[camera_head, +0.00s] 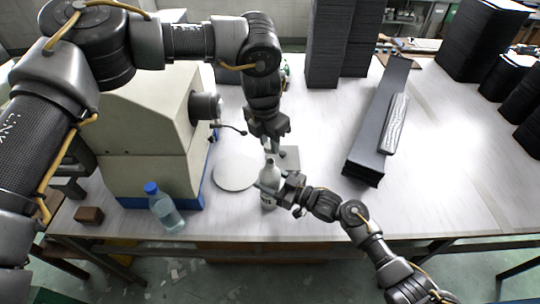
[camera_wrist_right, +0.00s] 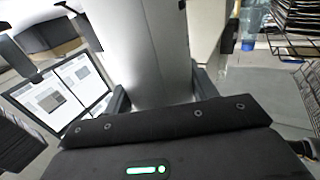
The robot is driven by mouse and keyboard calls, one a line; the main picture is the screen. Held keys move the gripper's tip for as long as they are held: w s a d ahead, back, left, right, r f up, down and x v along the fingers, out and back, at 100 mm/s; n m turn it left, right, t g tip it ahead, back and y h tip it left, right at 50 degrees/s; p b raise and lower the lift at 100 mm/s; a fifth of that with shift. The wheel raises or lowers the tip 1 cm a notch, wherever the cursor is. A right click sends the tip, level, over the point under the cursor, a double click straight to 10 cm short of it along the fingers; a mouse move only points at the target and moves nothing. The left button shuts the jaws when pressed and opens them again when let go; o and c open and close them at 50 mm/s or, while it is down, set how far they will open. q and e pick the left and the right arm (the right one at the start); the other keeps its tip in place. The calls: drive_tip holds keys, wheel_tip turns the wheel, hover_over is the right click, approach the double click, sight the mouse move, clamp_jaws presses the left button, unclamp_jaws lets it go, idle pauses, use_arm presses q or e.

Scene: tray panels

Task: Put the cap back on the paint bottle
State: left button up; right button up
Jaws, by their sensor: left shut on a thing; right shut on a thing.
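The paint bottle (camera_head: 268,171), pale grey-white with dark print low on its side, stands upright near the table's front edge. My right gripper (camera_head: 275,187) is shut around its body from the right. In the right wrist view the bottle (camera_wrist_right: 150,50) fills the gap between the fingers of my right gripper (camera_wrist_right: 160,98). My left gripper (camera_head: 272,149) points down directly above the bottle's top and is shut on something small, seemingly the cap. The cap is mostly hidden by the fingers. I cannot tell whether it touches the bottle's neck.
A round pale disc (camera_head: 236,172) lies left of the bottle. A beige machine (camera_head: 140,125) stands further left, with a blue-capped water bottle (camera_head: 164,208) and a brown block (camera_head: 89,215) in front. Dark panels (camera_head: 376,130) lie to the right. The front right table is clear.

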use_arm(q)
drive_tip(key=shift+f, duration=1.4)
drive_tip(key=shift+f, duration=0.1)
drive_tip(key=shift+f, duration=0.8)
drive_tip(key=shift+f, duration=0.5)
